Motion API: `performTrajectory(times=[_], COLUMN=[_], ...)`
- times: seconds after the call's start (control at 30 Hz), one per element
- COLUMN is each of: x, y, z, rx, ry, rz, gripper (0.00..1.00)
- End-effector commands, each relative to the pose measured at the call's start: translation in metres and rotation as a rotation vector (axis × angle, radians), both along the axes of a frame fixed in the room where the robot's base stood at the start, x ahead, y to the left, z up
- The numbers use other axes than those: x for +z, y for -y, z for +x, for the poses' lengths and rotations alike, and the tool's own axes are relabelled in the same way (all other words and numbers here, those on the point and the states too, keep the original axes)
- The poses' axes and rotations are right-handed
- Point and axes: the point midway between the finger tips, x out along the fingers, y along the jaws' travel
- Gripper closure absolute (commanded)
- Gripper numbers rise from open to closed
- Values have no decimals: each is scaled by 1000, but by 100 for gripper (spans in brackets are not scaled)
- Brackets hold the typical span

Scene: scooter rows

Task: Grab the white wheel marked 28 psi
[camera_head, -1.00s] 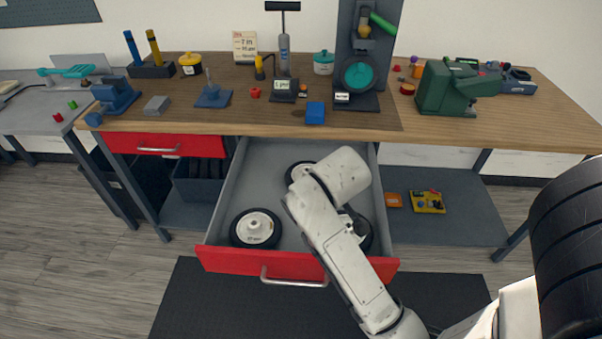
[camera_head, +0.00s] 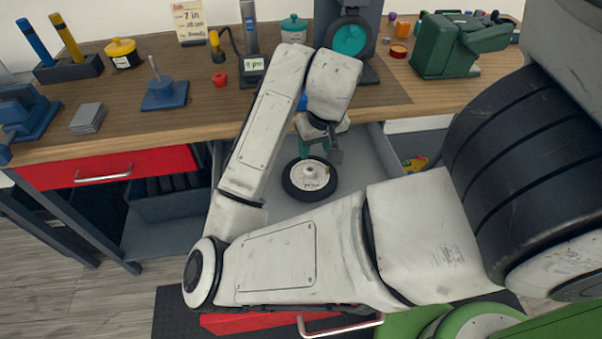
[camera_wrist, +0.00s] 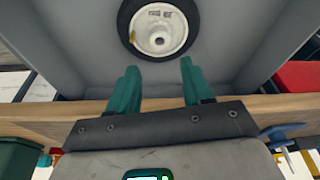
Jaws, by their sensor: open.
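A wheel (camera_head: 309,180) with a black tyre and white hub lies flat in the open grey drawer (camera_head: 376,160). The wheel also shows at the top of the wrist view (camera_wrist: 158,27), with small dark print on its hub that I cannot read. My gripper (camera_head: 318,150) is above the drawer, just behind the wheel in the head view. Its two teal fingers are spread apart with nothing between them, and in the wrist view my gripper (camera_wrist: 158,75) points toward the wheel, apart from it. Other parts of the drawer are hidden behind my arm.
The wooden workbench (camera_head: 140,135) runs behind and above the drawer. On it stand a gauge reading 9 psi (camera_head: 253,64), a blue stand (camera_head: 164,92) and a green machine (camera_head: 455,48). A shut red drawer (camera_head: 110,168) is at the left.

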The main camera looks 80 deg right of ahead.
Motion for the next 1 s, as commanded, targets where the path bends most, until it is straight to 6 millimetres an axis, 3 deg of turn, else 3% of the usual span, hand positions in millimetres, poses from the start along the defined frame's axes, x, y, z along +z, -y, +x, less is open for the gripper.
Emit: performTrajectory(times=[0.2,0.47,0.7,1.0], x=[-34,-52,-85,-96], y=[7,11,17,20], z=[5,8,12,14], rx=[1,1,1,0], ry=[-1,0,-1,0], rz=[1,-1,-1,-2], gripper=[50,50,50,50])
